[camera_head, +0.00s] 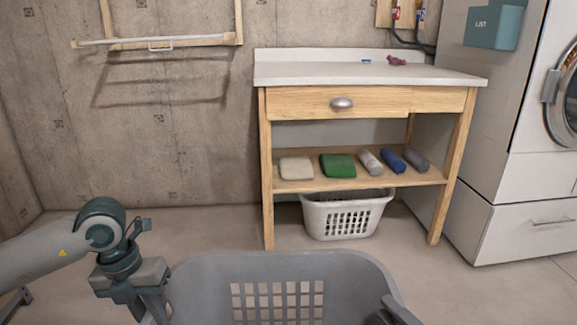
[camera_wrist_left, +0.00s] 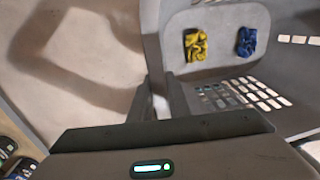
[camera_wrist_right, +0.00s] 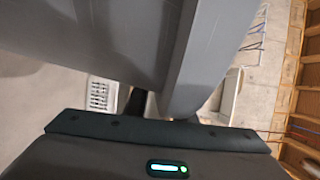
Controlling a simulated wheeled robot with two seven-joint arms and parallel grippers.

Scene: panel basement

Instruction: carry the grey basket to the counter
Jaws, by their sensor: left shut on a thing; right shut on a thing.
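The grey basket (camera_head: 210,268) is at the bottom of the head view, in front of me and cut off by the lower edge. My left gripper (camera_head: 155,305) is shut on its left rim. My right gripper (camera_head: 392,312) is shut on its right rim and is partly out of view. In the left wrist view, a yellow cloth (camera_wrist_left: 195,45) and a blue cloth (camera_wrist_left: 246,41) lie inside the basket. The counter (camera_head: 345,74) is a white top on a wooden frame, ahead and slightly right, with a gap of floor between it and the basket.
A small pink item (camera_head: 396,60) and a small blue item (camera_head: 366,61) lie at the counter's back; its front and left are clear. Rolled and folded cloths (camera_head: 338,166) lie on the shelf below, and a white basket (camera_head: 345,213) stands underneath. A washer (camera_head: 520,150) stands at the right.

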